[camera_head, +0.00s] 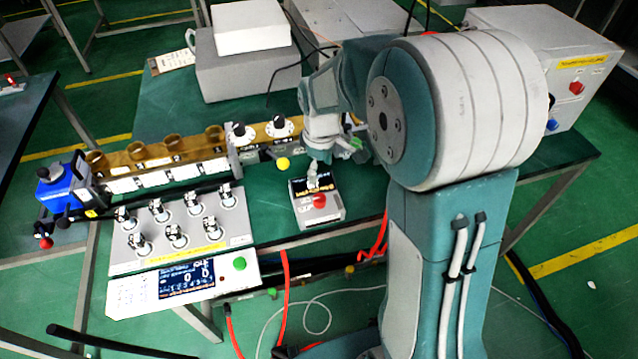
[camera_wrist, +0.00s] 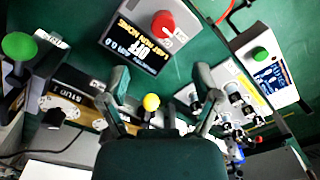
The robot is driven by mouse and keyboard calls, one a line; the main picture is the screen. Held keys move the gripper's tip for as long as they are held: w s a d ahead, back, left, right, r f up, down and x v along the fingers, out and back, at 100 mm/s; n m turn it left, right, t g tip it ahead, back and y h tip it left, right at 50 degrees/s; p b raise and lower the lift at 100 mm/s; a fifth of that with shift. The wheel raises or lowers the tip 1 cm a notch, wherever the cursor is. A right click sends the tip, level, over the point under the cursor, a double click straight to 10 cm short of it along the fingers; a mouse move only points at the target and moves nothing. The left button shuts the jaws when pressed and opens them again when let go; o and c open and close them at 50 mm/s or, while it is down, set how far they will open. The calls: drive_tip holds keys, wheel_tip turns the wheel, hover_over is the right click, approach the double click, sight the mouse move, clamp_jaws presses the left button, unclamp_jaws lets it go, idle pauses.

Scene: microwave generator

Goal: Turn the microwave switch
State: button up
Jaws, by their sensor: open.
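A small grey box with a red knob (camera_wrist: 163,24) and a dark display (camera_wrist: 131,47) shows at the top of the wrist view. In the head view my gripper (camera_head: 333,153) is just behind the box, apart from the knob. My arm hides part of the table to the right.
A panel with several metal switches (camera_head: 183,225) and a display unit with a green button (camera_head: 239,263) lie left of the box. A yellow knob (camera_head: 283,164) and white dials (camera_head: 241,134) stand behind it. A large grey cabinet (camera_head: 555,70) stands at right.

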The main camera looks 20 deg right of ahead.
sight(319, 198)
wheel_tip(319, 198, down, 11)
drive_tip(key=shift+s+a+r, duration=0.1)
drive_tip(key=shift+a, duration=0.05)
idle(0.4)
drive_tip(key=shift+a, duration=0.1)
clamp_jaws()
